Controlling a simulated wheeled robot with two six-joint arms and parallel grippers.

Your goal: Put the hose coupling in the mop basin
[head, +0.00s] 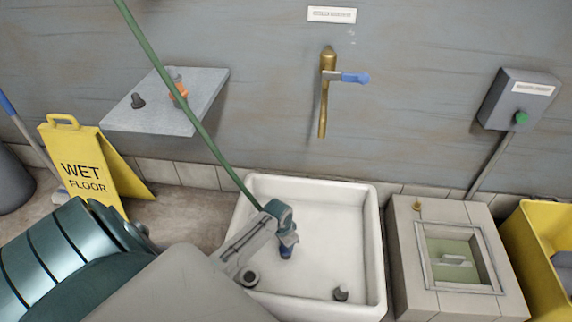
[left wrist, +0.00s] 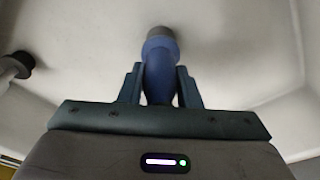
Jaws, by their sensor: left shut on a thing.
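The hose coupling (head: 287,252) is a blue piece with a grey end. My left gripper (head: 286,236) is shut on it, over the inside of the white mop basin (head: 376,240). In the left wrist view the coupling (left wrist: 159,70) stands out between the two fingers (left wrist: 160,88), grey end away from me, with the pale basin surface behind it. I cannot tell whether it touches the basin floor. My right gripper is not in view.
A small dark fitting (head: 341,293) stands in the basin, and a round dark-ringed part (head: 249,279) shows at its left. A brass tap (head: 324,95) hangs above; a yellow wet-floor sign (head: 82,165) stands left.

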